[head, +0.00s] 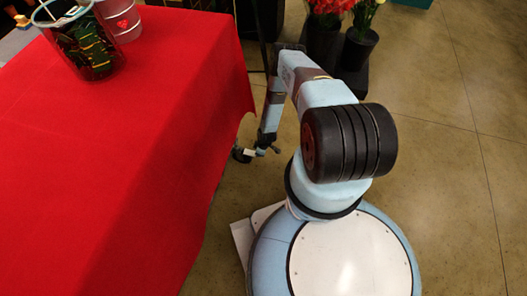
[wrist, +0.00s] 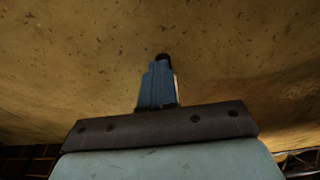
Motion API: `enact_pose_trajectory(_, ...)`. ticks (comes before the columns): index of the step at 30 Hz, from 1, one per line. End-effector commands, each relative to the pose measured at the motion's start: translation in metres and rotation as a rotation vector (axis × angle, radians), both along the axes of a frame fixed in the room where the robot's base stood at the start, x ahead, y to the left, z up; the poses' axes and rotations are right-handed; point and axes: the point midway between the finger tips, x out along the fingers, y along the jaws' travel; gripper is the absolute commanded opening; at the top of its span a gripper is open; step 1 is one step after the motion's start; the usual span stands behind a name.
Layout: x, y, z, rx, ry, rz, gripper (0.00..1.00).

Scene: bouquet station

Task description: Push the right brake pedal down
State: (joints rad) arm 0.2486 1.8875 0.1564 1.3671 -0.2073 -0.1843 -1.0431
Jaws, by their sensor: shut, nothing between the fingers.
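In the head view my arm reaches down beside the red-covered table (head: 125,140), and my gripper (head: 262,151) is low near the floor at the table's right edge. A dark, round, wheel-like part (head: 240,156) with a small pale piece shows there, partly under the cloth and touching or very close to my gripper. I cannot tell for sure whether this is the brake pedal. In the wrist view my gripper (wrist: 160,62) is shut and empty, with only brown floor beyond it. No pedal can be made out in the wrist view.
A glass container (head: 85,45) with dark and yellow items and a metal bucket (head: 122,18) stand on the table. Dark vases (head: 358,48) with red and yellow flowers stand at the back. The tiled floor (head: 460,150) on the right is clear.

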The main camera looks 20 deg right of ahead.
Motion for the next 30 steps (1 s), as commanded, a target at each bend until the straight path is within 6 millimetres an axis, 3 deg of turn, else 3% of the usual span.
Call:
enact_pose_trajectory(1,0.004,0.009,0.004,0.010,-0.006,0.004,0.00)
enact_pose_trajectory(10,0.001,0.004,0.041,0.005,-0.004,0.006,0.00)
enact_pose_trajectory(21,-0.018,-0.025,0.097,0.001,0.000,0.002,0.00)
enact_pose_trajectory(30,-0.027,-0.037,0.124,0.001,0.001,0.000,0.00)
